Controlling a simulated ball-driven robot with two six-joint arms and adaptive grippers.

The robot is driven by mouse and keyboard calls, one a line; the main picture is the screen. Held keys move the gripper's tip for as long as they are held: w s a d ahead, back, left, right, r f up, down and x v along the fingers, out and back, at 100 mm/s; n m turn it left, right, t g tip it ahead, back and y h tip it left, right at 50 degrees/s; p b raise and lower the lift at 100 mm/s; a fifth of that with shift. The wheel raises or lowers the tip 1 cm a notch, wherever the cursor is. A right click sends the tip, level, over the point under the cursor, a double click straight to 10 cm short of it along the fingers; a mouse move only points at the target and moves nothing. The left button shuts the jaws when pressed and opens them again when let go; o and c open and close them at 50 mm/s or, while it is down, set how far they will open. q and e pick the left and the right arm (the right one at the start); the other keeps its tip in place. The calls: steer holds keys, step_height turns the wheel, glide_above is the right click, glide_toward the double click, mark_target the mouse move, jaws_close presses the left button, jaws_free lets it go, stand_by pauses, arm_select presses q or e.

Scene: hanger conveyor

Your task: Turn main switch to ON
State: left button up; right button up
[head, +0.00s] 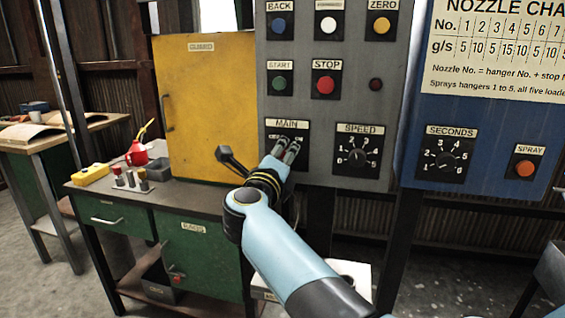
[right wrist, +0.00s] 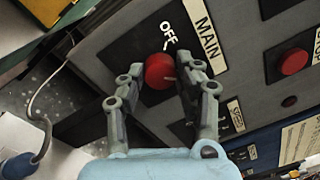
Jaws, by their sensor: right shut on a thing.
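The main switch is a red round knob (right wrist: 160,71) on a black plate labelled MAIN (head: 272,134). In the right wrist view the word OFF shows beside the knob, and a short pale mark shows on its face. My right gripper (head: 290,150) is at this plate, and it hides the knob in the head view. In the right wrist view the two fingers of the right gripper (right wrist: 161,82) are on opposite sides of the knob, shut on it. My left gripper is in neither view.
The SPEED dial (head: 357,157) is just right of the MAIN plate. The START button (head: 280,83) and red STOP button (head: 325,86) are above. A yellow cabinet (head: 205,105) stands left, over a green bench (head: 200,260). The blue panel (head: 480,150) is right.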

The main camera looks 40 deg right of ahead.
mark_target(287, 105)
steer(key=shift+f+m, duration=0.15)
steer(key=shift+m, duration=0.45)
steer(key=o, duration=1.1)
steer(key=shift+o, duration=0.2)
steer(key=shift+r, duration=0.25)
step_height(287, 105, up, 9)
steer(key=shift+s+f, duration=0.1)
steer(key=shift+r, duration=0.4)
